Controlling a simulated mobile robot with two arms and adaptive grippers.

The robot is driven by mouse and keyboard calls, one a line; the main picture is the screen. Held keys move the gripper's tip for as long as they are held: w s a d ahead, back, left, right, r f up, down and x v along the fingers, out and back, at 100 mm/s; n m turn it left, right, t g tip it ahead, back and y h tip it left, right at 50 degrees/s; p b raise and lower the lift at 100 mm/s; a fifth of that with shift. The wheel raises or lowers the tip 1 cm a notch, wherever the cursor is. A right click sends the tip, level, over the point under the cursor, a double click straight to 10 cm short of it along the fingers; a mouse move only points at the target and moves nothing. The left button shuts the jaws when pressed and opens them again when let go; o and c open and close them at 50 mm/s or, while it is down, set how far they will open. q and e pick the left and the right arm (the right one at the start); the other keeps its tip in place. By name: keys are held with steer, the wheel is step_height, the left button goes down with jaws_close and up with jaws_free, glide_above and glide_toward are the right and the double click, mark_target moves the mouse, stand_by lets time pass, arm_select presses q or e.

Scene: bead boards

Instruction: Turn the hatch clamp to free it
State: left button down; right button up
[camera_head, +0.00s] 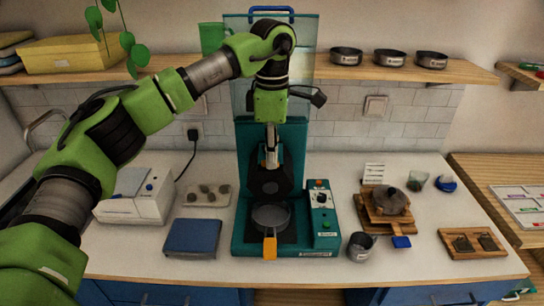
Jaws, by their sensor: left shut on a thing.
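A teal machine (243,135) stands on the counter against the tiled wall, with a clear upright panel (304,55) topped by a blue handle (271,10). My left gripper (271,158) points down at the front of the machine, above its dark round head (270,183). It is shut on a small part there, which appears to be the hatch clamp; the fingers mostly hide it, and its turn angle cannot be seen. A round grey pan (270,216) with an orange handle (270,247) sits below the head. My right gripper is not in view.
A control box (321,208) with knobs adjoins the machine on the right. A metal cup (360,246) and a wooden stand (374,215) are further right. A blue pad (192,237) and a white box (135,198) are left. Bowls stand on the shelf (455,72) above.

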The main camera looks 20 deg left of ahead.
arm_select(q)
steer(key=shift+r+n, duration=0.1)
steer(key=shift+n, duration=0.5)
steer(key=c, duration=2.2)
jaws_free()
step_height(320, 180, up, 12)
steer(key=shift+f, duration=0.1)
